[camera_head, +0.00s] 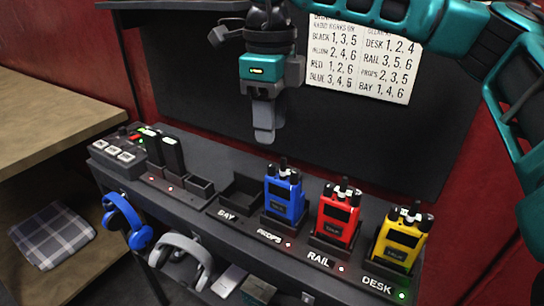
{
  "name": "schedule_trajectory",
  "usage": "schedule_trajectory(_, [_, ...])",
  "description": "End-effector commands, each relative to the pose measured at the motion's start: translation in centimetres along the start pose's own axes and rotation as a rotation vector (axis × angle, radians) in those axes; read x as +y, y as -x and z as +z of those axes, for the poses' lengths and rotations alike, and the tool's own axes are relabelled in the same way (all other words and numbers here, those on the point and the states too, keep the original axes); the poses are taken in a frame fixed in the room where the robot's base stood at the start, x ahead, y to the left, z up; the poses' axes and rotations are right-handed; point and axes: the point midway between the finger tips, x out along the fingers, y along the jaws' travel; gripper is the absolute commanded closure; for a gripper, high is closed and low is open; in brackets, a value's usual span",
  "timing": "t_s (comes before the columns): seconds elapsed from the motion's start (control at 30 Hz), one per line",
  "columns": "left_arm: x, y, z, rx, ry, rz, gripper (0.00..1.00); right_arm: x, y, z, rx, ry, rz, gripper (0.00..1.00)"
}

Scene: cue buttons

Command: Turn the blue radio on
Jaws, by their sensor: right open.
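The blue radio (285,195) stands upright in a dock on the black shelf, behind the label PROPS. A small light beside that label glows whitish red. The radio's knobs and antenna stub are on its top; their setting is too small to tell. My right gripper (265,133) hangs fingers down, above and to the left of the blue radio, apart from it. It is open and empty, seen side-on. My left gripper is not in view.
A red radio (338,216) stands at RAIL and a yellow radio (402,236) at DESK, with a green light. The BAY dock (241,193) is empty. Battery charger (172,174), button box (118,153) and hung blue headphones (127,222) are left. A printed chart (362,55) hangs behind.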

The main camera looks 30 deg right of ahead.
Motion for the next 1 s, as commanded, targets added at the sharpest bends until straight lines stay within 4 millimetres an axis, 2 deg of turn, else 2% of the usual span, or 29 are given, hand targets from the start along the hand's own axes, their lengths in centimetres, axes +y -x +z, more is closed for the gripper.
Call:
schedule_trajectory(0.03, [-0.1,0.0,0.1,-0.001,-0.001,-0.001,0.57,0.0,-1.3,-0.1,0.003,-0.001,0.0,0.58])
schedule_trajectory(0.2, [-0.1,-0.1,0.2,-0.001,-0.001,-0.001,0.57,0.0,-4.5,0.0,0.001,0.0,0.0,0.58])
schedule_trajectory(0.4, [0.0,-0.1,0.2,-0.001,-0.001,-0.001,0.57,0.0,-7.0,0.0,0.0,-0.001,0.0,0.58])
schedule_trajectory(0.8, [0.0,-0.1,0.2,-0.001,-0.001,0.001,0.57,0.0,-7.6,0.0,-0.002,0.0,0.0,0.58])
schedule_trajectory(1.0, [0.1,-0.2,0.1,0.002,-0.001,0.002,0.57,0.0,-7.6,0.0,-0.001,0.0,0.0,0.77])
